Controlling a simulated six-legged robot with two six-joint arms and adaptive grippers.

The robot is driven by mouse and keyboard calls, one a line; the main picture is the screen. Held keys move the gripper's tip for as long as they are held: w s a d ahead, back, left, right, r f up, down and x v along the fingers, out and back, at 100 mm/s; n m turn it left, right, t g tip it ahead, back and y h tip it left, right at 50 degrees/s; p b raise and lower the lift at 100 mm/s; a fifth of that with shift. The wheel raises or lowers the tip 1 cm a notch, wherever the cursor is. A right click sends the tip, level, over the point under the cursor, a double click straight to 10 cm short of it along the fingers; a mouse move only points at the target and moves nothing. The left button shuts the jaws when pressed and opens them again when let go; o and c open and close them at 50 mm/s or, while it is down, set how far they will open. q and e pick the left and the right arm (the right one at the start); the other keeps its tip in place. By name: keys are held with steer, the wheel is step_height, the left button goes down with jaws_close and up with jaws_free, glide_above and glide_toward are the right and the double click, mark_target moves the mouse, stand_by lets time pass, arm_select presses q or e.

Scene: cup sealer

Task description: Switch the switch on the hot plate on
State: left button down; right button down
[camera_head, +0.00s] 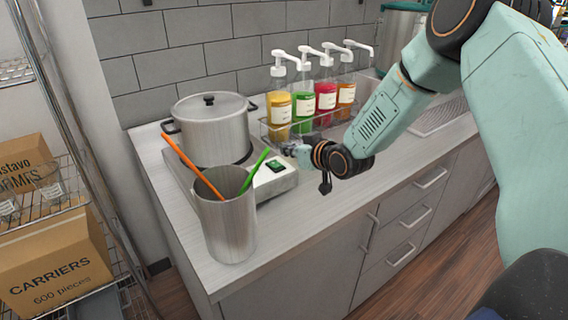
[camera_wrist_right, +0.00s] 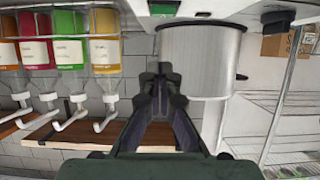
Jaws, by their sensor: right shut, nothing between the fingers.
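The hot plate (camera_head: 290,181) is a grey box on the counter. A small dark switch with a green mark (camera_head: 276,166) sits on its top right corner. My right gripper (camera_head: 289,150) is shut and empty, just above and to the right of the switch; I cannot tell whether it touches. In the right wrist view, which is upside down, the shut fingertips (camera_wrist_right: 161,70) point toward the hot plate (camera_wrist_right: 195,20), and the switch (camera_wrist_right: 163,9) shows at the top edge. A steel pot with a lid (camera_head: 212,130) stands on the plate. My left gripper is not in view.
A steel container (camera_head: 226,228) with an orange and a green stick stands at the front left of the plate. Boxes on a wire shelf (camera_head: 60,258) are at the left.

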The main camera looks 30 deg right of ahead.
mark_target(283, 174)
steer(key=x, duration=0.3)
steer(key=shift+a, duration=0.25)
step_height(283, 174, down, 2)
steer(key=shift+s+f, duration=0.1)
steer(key=shift+s, duration=0.05)
steer(key=shift+s+d+f, duration=0.15)
steer(key=shift+d+f, duration=0.15)
steer(key=shift+f, duration=0.5)
steer(key=shift+a+f, duration=0.1)
steer(key=shift+a, duration=0.05)
steer(key=shift+a, duration=0.1)
